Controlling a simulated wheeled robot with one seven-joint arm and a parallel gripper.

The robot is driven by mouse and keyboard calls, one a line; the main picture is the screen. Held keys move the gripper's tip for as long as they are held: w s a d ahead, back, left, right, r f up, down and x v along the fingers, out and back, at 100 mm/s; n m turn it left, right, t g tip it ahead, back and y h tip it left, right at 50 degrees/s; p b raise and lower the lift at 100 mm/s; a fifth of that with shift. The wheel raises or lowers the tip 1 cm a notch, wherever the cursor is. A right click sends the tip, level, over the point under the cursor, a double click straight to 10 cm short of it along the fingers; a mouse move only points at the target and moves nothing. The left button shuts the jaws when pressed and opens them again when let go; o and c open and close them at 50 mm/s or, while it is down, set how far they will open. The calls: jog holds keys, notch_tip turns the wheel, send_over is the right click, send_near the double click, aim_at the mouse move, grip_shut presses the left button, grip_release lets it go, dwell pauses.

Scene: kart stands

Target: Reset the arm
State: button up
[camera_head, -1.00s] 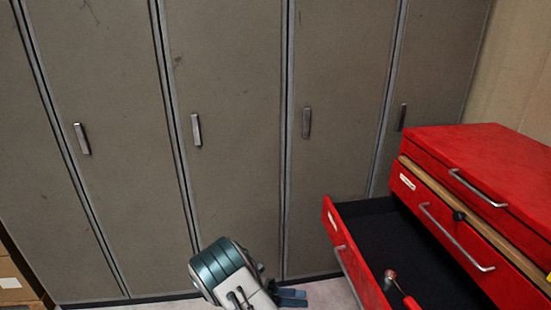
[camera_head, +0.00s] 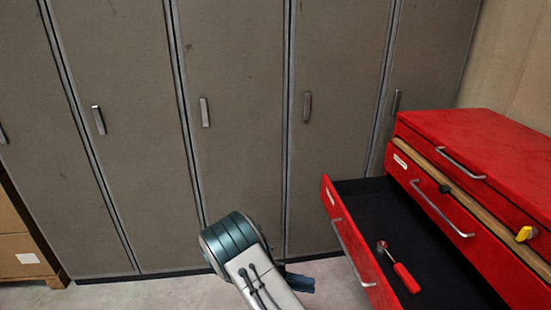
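My arm reaches up from the bottom of the head view, with a teal joint at its top. My gripper (camera_head: 299,284) shows only as dark blue-grey finger parts behind the arm, close to the left of the open drawer. Whether its fingers are apart or closed cannot be told from this angle. No object shows in it.
A red tool chest (camera_head: 478,150) stands at the right with one lower drawer (camera_head: 352,186) pulled open. A red-handled tool (camera_head: 404,278) lies in it. A yellow item (camera_head: 526,234) is on the chest front.

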jog(key=s+d+r+m+t+y+p, duration=0.2)
jog(key=s+r+m+y, duration=0.3)
jog(key=r+m, duration=0.4)
jog(key=s+d+r+m+t+y+p, duration=0.3)
jog(key=s+r+m+y, duration=0.3)
jog(key=r+m, duration=0.4)
jog(key=s+d+r+m+t+y+p, duration=0.2)
jog(key=s+r+m+y, duration=0.3)
jog(key=r+m, duration=0.5)
jog(key=shift+s+d+m+t+y+p, duration=0.15)
jog(key=shift+s+m+t+y+p, duration=0.35)
jog(key=shift+m+y, duration=0.4)
